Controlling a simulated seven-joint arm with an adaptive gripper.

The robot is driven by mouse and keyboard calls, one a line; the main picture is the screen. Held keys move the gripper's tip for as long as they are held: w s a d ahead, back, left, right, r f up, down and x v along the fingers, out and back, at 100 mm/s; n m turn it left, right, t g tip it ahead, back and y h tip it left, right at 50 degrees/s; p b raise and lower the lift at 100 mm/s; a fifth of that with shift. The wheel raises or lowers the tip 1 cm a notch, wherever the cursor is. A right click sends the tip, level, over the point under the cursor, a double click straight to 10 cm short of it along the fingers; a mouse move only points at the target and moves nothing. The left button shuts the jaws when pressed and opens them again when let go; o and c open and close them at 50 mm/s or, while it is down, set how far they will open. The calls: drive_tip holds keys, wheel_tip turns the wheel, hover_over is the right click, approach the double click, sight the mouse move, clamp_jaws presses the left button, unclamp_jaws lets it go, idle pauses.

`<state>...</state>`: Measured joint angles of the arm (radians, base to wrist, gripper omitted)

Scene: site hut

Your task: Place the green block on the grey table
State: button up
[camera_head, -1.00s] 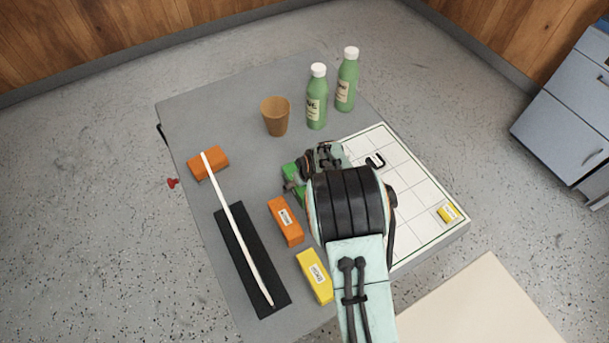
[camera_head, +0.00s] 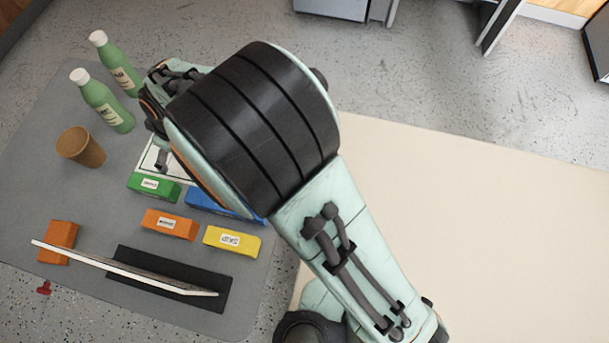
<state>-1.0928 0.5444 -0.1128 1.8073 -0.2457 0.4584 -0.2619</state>
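The green block (camera_head: 153,188) lies on the grey table (camera_head: 40,160), with a white label facing up. It is beside the blue block (camera_head: 205,200) and behind the orange labelled block (camera_head: 170,224). My gripper (camera_head: 156,108) is above the far right part of the table, to the upper right of the green block and apart from it in the picture. My wrist and forearm hide most of it, so I cannot see its fingers well or whether it holds anything.
Two green bottles (camera_head: 102,101) and a brown cup (camera_head: 81,147) stand at the far left. A yellow block (camera_head: 232,240), another orange block (camera_head: 59,242) and a white strip over a black slab (camera_head: 210,290) are nearer. A cream surface (camera_head: 440,200) lies right.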

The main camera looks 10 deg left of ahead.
drive_tip(key=w+d+r+m+h, duration=0.15)
drive_tip(key=d+r+m, duration=0.3)
drive_tip(key=d, duration=0.85)
drive_tip(key=w+d+r+m, duration=0.3)
drive_tip(key=d+r+m, duration=0.15)
drive_tip(key=d, duration=0.75)
drive_tip(key=s+d+r+m+h, duration=0.1)
drive_tip(key=s+d+m, duration=0.5)
drive_tip(key=s+d, duration=0.6)
drive_tip(key=shift+d+g+h, duration=0.3)
drive_tip(key=shift+d+h, duration=0.05)
drive_tip(key=shift+d, duration=0.5)
